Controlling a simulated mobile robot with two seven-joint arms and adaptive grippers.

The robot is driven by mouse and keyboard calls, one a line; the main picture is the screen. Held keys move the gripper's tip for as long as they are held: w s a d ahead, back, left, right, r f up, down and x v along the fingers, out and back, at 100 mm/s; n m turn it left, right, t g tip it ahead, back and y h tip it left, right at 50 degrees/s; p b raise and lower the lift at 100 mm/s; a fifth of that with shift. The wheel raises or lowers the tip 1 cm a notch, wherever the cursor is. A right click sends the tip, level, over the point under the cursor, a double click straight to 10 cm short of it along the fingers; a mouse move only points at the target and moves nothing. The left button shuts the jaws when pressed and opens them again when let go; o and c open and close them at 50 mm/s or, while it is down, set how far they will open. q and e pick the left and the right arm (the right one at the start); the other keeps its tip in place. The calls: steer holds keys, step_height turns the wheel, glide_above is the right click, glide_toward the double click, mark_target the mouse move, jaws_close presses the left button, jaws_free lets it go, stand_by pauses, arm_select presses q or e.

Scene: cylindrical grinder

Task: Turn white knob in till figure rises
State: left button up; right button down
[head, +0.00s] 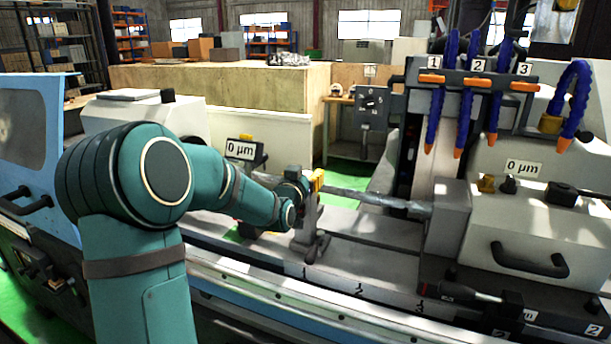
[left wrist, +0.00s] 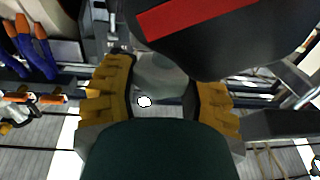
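My left gripper (head: 304,182) is low over the machine bed, beside the workpiece bar (head: 370,198). In the left wrist view its two yellow ribbed fingers (left wrist: 160,98) stand apart. A pale, rounded piece (left wrist: 160,72), possibly the white knob, shows between them below a black body with a red stripe (left wrist: 215,18). I cannot tell whether the fingers press on it. In the head view the knob cannot be made out behind my arm. A left readout (head: 240,149) and a right readout (head: 523,167) both show 0 µm. My right gripper is not in view.
Blue coolant hoses (head: 463,105) with orange tips hang at the right. A white housing with a black handle (head: 528,260) stands at the right. A stand (head: 311,235) rises from the bed below my left gripper. The bed front bears numbered marks.

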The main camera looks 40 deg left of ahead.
arm_select(q)
steer(key=shift+c, duration=1.1)
steer(key=shift+a+f+m+t+h+b, duration=0.1)
steer(key=shift+m+t+h+b, duration=0.4)
steer(key=shift+h+b, duration=0.45)
steer(key=shift+m+h, duration=0.6)
steer(key=shift+h, duration=0.15)
steer(key=shift+r+m+h+p, duration=0.25)
steer(key=shift+m+h, duration=0.35)
steer(key=shift+h, duration=0.3)
steer(key=m+h+p, duration=0.2)
steer(key=h+p, duration=0.1)
steer(key=shift+m+h+p, duration=0.8)
steer(key=shift+h+p, duration=0.35)
steer(key=shift+h, duration=0.15)
steer(key=shift+f, duration=0.1)
steer(key=o, duration=1.2)
